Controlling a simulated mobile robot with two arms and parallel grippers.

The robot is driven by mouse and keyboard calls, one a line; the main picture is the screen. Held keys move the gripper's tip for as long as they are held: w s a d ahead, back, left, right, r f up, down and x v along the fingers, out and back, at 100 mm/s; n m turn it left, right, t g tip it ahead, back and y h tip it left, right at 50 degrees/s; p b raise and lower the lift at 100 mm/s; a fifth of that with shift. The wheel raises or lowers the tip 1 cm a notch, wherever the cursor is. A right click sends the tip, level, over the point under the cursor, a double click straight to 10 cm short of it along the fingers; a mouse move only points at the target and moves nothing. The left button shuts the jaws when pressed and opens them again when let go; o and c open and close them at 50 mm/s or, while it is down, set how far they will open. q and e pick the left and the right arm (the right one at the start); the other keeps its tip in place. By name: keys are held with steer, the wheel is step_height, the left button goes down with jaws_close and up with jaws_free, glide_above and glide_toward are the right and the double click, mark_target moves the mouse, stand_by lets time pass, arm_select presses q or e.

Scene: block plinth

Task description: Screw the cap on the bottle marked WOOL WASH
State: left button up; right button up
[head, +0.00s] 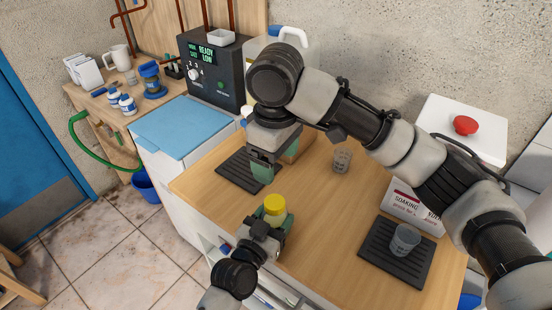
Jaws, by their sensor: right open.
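A yellow cap (275,202) shows at the front left of the wooden worktop, on top of a small pale body, seemingly a bottle, mostly hidden between fingers. No WOOL WASH marking is readable. My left gripper (274,219), with green fingertips, is around this body, just below the yellow cap, and looks shut on it. My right gripper (263,168) is open and points down above the dark ribbed mat, behind and apart from the yellow cap. No object shows in it.
A ribbed mat (233,168) lies at the left, another (375,252) at the right with a grey cup (405,238). A clear cup (342,160), a SOAKING sign (412,207) and a red-button box (490,148) stand behind. A dark READY machine (214,82) is at the back left.

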arm_select(q)
steer(key=o, duration=0.5)
steer(key=b+v, duration=0.1)
steer(key=v, duration=0.9)
steer(key=shift+s+a, duration=0.2)
steer(key=shift+s, duration=0.15)
